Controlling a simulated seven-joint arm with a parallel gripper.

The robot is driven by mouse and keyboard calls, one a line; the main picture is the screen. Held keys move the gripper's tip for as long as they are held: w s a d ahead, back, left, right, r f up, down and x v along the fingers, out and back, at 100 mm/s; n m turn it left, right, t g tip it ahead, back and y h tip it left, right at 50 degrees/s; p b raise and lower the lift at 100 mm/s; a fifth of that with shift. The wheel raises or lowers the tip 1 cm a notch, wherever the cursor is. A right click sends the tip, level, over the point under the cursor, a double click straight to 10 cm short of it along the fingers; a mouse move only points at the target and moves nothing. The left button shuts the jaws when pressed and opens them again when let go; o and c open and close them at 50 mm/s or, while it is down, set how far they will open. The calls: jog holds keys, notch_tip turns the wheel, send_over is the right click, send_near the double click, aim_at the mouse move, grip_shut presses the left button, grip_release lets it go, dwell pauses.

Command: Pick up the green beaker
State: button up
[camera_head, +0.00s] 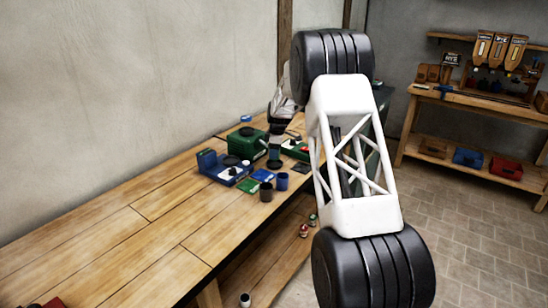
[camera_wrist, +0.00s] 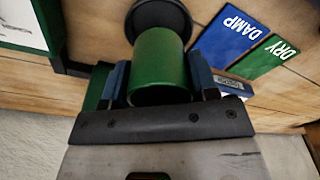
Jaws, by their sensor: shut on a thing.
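The green beaker (camera_wrist: 160,62) is between the two blue-padded fingers of my gripper (camera_wrist: 160,80) in the wrist view. The fingers press on it from both sides, and its lower part in the picture is hidden by the gripper's dark palm edge. A round black disc (camera_wrist: 158,14) shows just beyond the beaker; I cannot tell whether they touch. In the head view my gripper (camera_head: 276,139) is small and partly behind my arm, over the far part of the bench, and the beaker is hard to make out there.
A blue DAMP card (camera_wrist: 232,38) and a green DRY card (camera_wrist: 268,58) lie beside the beaker. The bench's near left is mostly clear.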

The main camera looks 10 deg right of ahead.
notch_tip(320, 180, up, 6)
jog(key=shift+r, duration=0.25)
dwell(0.7)
jog(key=shift+s+d, duration=0.3)
jog(key=shift+s, duration=0.05)
jog(key=s+d+f, duration=0.1)
jog(key=s+d, duration=0.2)
jog(key=s, duration=0.3)
jog(key=s+d+f+m, duration=0.1)
jog(key=s+d+f, duration=0.1)
jog(key=s, duration=0.5)
jog(key=s+d+f, duration=0.1)
jog(key=s+d, duration=0.3)
jog(key=s, duration=0.2)
jog(key=shift+s+d+f, duration=0.25)
jog(key=shift+f, duration=0.05)
jog(key=shift+w+d+f, duration=0.25)
jog(key=shift+w+d, duration=0.1)
jog(key=shift+w, duration=2.3)
jog(key=shift+w+d+f, duration=0.25)
jog(key=shift+w+d, duration=0.05)
jog(key=shift+w, duration=2.4)
jog(key=shift+w+d+f, duration=0.25)
jog(key=shift+w+d, duration=0.1)
jog(key=shift+w, duration=2.3)
jog(key=shift+f, duration=0.1)
